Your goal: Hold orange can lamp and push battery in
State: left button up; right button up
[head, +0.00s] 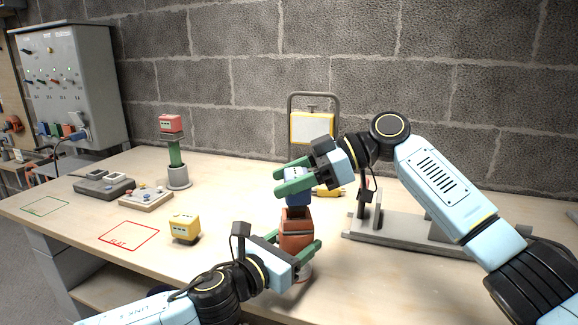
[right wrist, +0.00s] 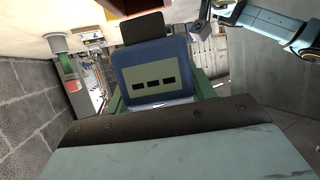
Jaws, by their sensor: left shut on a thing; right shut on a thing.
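The orange can lamp (head: 296,226) stands upright near the front middle of the table in the head view. My left gripper (head: 298,241) is shut around its body with green fingers. A blue battery (head: 297,199) is directly above the can, held by my right gripper (head: 283,181), which is shut on it. The battery's lower end meets the can's top; I cannot tell how far it is inside. In the right wrist view the battery (right wrist: 155,58) shows a pale label with three dark slots, between the green fingers. The can is mostly hidden there.
A yellow block (head: 185,228) sits left of the can, near a red-outlined square (head: 129,236). A red block (head: 171,124) tops a green post in a grey cup (head: 179,178). A grey fixture (head: 404,227) stands right. A yellow-panelled frame (head: 312,128) is behind.

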jog(key=shift+f, duration=1)
jog(key=shift+f, duration=0.4)
dwell(1.6)
jog(key=o, duration=1.2)
jog(key=shift+f, duration=0.1)
jog(key=v, duration=1.2)
pick_arm(q)
jog(key=o, duration=1.3)
